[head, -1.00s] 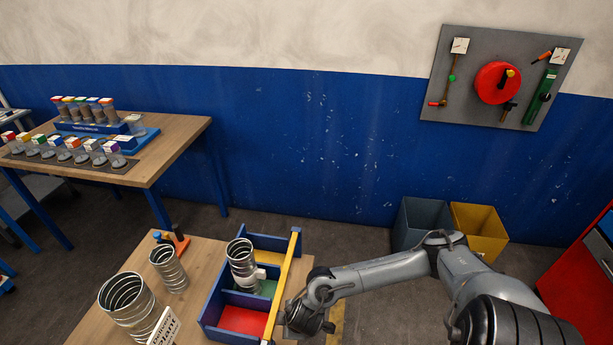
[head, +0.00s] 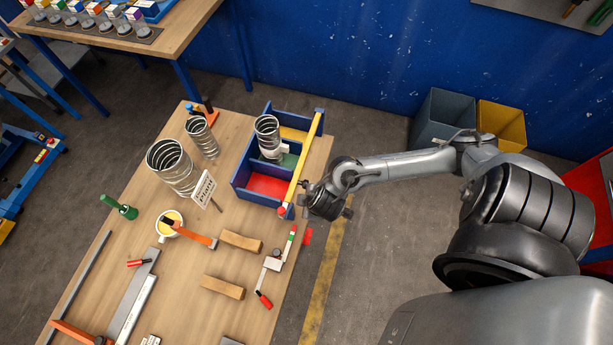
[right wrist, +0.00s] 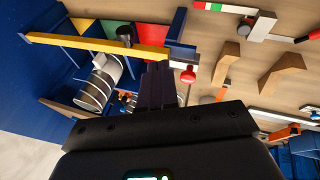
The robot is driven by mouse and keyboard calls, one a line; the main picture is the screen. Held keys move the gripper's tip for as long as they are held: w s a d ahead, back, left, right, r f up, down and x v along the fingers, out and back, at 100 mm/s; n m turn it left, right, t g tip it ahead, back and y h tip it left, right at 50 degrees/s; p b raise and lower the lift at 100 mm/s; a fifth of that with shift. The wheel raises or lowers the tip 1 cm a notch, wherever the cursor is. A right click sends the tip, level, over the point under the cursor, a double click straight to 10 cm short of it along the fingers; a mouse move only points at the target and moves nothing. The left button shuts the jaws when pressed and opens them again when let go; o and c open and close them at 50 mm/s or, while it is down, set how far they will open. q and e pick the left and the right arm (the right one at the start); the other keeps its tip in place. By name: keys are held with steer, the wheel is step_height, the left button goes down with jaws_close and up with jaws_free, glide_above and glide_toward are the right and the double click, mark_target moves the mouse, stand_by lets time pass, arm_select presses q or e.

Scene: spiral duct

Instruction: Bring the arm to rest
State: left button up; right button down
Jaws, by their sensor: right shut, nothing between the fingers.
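My right arm reaches in from the right in the head view, with its gripper (head: 323,203) just off the table's right edge, beside the blue divided box (head: 241,181). In the right wrist view the dark fingers (right wrist: 158,86) are together and empty. A short spiral duct piece (head: 267,134) stands in the box; it also shows in the right wrist view (right wrist: 98,82). The box's yellow bar (head: 304,160) lies close to the gripper, apparently apart from it. My left gripper is not in view.
On the wooden table (head: 235,280) are more spiral ducts (head: 172,167), a small sign (head: 204,188), a cup (head: 169,224), wooden blocks (head: 240,241) and hand tools. Grey and yellow bins (head: 501,126) stand by the wall. The floor right of the table is clear.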

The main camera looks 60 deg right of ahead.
steer(key=s+a+r+m+y, duration=0.1)
steer(key=s+a+m+y, duration=0.15)
steer(key=a, duration=0.45)
steer(key=s+a+r+m+y, duration=0.1)
steer(key=s+a+m, duration=0.1)
steer(key=s+a, duration=0.35)
steer(key=w+d+r+p, duration=0.1)
steer(key=d+r+p, duration=0.1)
steer(key=r+p, duration=0.4)
steer(key=w+d+r+n+g+h+p, duration=0.1)
steer(key=r+p, duration=0.6)
steer(key=r, duration=0.7)
steer(key=shift+d, duration=0.85)
